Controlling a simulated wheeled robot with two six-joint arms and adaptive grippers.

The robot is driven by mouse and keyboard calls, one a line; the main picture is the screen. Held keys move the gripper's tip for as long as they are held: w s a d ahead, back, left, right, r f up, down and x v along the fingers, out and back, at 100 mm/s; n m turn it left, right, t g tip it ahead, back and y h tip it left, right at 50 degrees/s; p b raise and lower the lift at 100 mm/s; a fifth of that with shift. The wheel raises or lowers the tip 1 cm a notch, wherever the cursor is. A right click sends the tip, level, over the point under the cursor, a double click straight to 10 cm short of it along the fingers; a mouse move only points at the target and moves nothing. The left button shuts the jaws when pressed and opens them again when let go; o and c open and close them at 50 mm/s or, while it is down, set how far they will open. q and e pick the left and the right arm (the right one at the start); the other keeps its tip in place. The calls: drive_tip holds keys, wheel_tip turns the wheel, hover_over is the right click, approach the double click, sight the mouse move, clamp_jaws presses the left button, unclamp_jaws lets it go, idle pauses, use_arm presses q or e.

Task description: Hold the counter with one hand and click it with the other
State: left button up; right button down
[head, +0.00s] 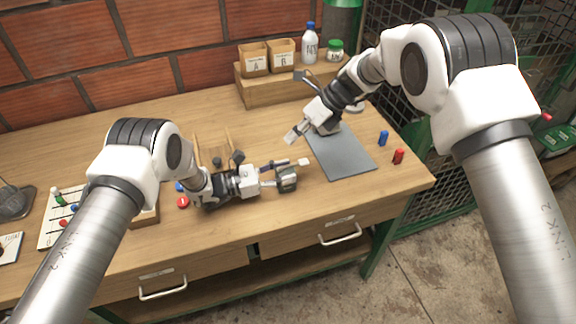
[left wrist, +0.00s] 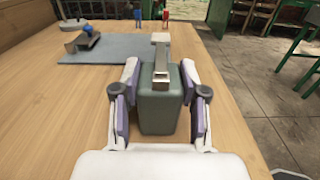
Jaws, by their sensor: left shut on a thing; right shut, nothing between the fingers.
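The counter is a grey-green block (left wrist: 160,112) with a pale metal lever on top, seen close in the left wrist view. In the head view the counter (head: 288,180) is at the end of my left gripper (head: 278,180), low over the table near its front edge. My left gripper (left wrist: 158,110) is shut on the counter, with a finger pad on each side. My right gripper (head: 291,137) is shut and empty, tilted down above the left edge of the grey mat. It is apart from the counter, farther back on the table.
A grey mat (head: 345,158) lies right of the counter. A metal piece with a blue knob (left wrist: 85,41) stands on it. A blue peg (head: 383,138) and red peg (head: 398,157) stand to the right. A wooden shelf (head: 262,92) holds boxes and bottles behind.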

sight(291, 165)
use_arm(q)
drive_tip(key=shift+s, duration=0.15)
use_arm(e)
drive_tip(key=r+m, duration=0.1)
drive_tip(key=s+r+m+t, duration=0.1)
drive_tip(key=a+r+m+y, duration=0.1)
drive_tip(key=r, duration=0.1)
drive_tip(key=shift+s+a, duration=0.1)
drive_tip(key=shift+s, duration=0.3)
drive_tip(key=shift+f, duration=0.1)
drive_tip(key=shift+w+d+f, duration=0.1)
drive_tip(key=shift+f, duration=2.1)
drive_tip(key=shift+d+f, duration=0.1)
drive_tip(key=shift+f, duration=2.1)
drive_tip(key=shift+f, duration=0.1)
drive_tip(key=shift+f, duration=0.3)
